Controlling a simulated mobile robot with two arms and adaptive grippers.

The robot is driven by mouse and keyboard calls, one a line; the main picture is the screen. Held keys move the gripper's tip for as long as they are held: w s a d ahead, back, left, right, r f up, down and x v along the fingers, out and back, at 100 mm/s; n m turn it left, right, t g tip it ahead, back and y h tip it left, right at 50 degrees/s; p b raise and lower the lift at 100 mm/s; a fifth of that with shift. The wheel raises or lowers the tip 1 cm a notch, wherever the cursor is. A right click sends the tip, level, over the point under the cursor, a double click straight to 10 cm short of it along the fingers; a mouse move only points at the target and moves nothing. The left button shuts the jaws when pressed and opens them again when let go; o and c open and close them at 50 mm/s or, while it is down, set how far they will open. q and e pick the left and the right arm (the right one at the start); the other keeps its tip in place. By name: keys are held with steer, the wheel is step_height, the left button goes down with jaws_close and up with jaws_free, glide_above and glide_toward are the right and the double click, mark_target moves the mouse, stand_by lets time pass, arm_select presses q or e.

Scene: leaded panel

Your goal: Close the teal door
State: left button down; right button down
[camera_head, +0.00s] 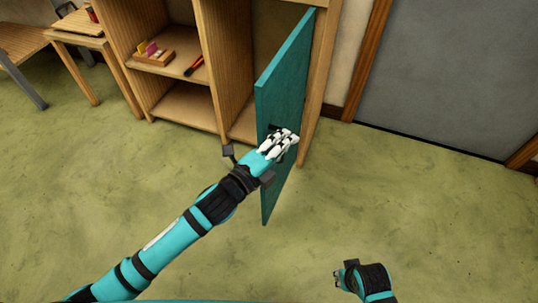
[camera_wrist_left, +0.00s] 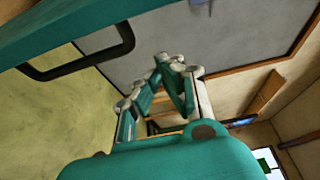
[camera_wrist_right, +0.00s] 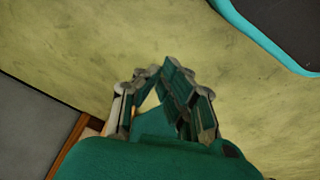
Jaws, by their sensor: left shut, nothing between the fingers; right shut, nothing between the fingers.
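The teal door (camera_head: 285,95) is hinged on the right side of a wooden cabinet and stands wide open, jutting out toward me. My left gripper (camera_head: 290,136) is shut and empty, at the left face of the door, over its lower half; I cannot tell whether it touches. In the left wrist view the door's edge (camera_wrist_left: 60,27) crosses the top left, with a dark bar handle (camera_wrist_left: 85,65) beside the shut fingers (camera_wrist_left: 165,65). My right gripper (camera_head: 338,278) is low in the head view, away from the door; the right wrist view shows its fingers (camera_wrist_right: 160,72) shut and empty.
The cabinet (camera_head: 232,65) has open compartments at left holding a small wooden tray (camera_head: 153,54) and a red-and-black item (camera_head: 194,66). A wooden side table (camera_head: 78,40) stands far left. A grey door panel (camera_head: 450,85) is at the right. The green floor (camera_head: 420,210) is clear.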

mark_target(269, 136)
arm_select(q)
steer(key=shift+w+a, duration=0.25)
steer(key=shift+a, duration=0.35)
steer(key=shift+w+a, duration=0.25)
steer(key=shift+a, duration=0.4)
steer(key=shift+w+a, duration=0.25)
steer(key=shift+a, duration=0.35)
arm_select(e)
steer(key=shift+w+r, duration=0.1)
steer(key=shift+r, duration=0.3)
